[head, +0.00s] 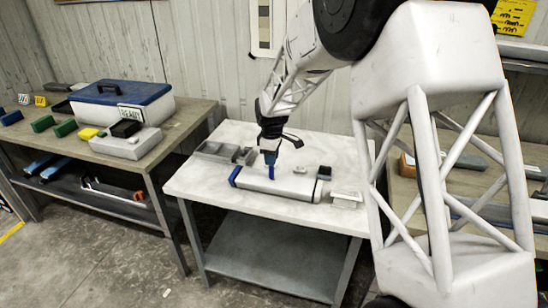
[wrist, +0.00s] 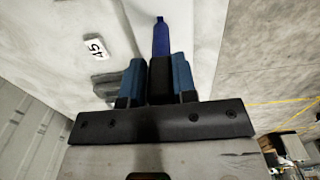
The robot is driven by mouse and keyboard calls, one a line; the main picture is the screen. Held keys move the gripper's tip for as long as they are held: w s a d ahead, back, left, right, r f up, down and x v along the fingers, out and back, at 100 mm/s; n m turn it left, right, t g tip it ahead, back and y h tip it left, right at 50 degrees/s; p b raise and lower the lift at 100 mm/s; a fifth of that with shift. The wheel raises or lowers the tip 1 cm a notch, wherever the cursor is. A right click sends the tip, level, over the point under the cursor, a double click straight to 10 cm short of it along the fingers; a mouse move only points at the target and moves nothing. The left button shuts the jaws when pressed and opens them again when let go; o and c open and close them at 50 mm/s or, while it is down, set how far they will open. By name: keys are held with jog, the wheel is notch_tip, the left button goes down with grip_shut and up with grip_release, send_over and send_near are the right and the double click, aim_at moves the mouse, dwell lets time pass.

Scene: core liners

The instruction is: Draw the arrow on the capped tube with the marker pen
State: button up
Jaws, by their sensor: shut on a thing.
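The capped tube (head: 290,186) is a pale grey-white cylinder lying across the white table. It has a blue cap (head: 235,176) at its left end and a dark band at its right end. My gripper (head: 270,157) points down above the tube's left half, shut on the blue marker pen (head: 271,173). In the wrist view, the pen (wrist: 161,42) stands out between two blue fingers (wrist: 159,80), its blue end pointing away from the gripper. I cannot tell whether its tip touches the tube. No arrow mark is discernible on the tube.
A grey compartment tray (head: 224,152) stands at the table's back left. A small black block (head: 324,172) and a pale holder (head: 346,199) are near the tube's right end. The table's front left is clear.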

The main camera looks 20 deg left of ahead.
jog(key=shift+a, duration=5.4)
notch_tip(320, 180, up, 8)
jog(key=shift+w+a, duration=0.1)
